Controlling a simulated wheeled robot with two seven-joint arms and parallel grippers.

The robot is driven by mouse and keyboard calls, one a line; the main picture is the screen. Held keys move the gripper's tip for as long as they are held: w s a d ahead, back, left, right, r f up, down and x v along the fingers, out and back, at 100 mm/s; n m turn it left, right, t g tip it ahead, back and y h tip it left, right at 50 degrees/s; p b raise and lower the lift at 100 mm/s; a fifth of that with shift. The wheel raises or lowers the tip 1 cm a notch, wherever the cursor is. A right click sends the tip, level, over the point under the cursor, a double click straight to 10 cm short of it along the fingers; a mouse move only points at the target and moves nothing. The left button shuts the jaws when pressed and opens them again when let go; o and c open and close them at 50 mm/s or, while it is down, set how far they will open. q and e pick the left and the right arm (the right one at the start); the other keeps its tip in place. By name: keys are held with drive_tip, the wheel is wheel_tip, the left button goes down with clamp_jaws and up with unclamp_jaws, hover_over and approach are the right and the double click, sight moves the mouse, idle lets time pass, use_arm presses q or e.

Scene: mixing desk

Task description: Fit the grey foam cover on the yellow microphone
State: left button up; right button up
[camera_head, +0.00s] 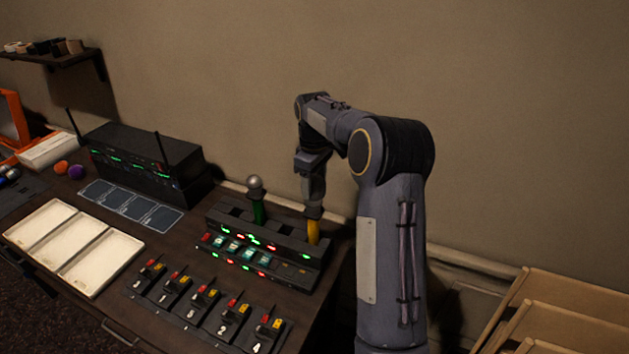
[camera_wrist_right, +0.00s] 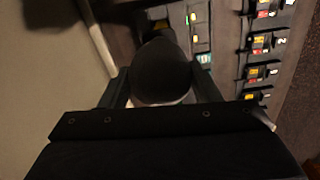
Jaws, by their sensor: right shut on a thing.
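The yellow microphone (camera_head: 313,232) stands upright at the right end of the black rack, its yellow handle showing. Its head is hidden under my right gripper (camera_head: 314,197), which points down right above it. In the right wrist view, a dark grey dome, the foam cover (camera_wrist_right: 160,73), sits between the two fingers (camera_wrist_right: 162,90), which are shut on it. A pale rim shows below the dome. The cover is at the top of the yellow microphone; I cannot tell how far down over the head it sits. My left gripper is out of view.
A green microphone (camera_head: 258,208) with a bare grey head stands left in the same rack (camera_head: 232,218). Orange (camera_head: 61,167) and purple (camera_head: 77,172) balls lie at the back left. A cream tray (camera_head: 108,263), a black antenna box (camera_head: 140,160) and switch units (camera_head: 200,300) occupy the desk. The wall is close behind.

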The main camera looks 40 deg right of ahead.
drive_tip(key=shift+f+b, duration=1.4)
drive_tip(key=shift+f, duration=1)
drive_tip(key=o, duration=1)
drive_tip(key=shift+o, duration=0.5)
drive_tip(key=o, duration=0.3)
drive_tip(key=shift+r, duration=0.1)
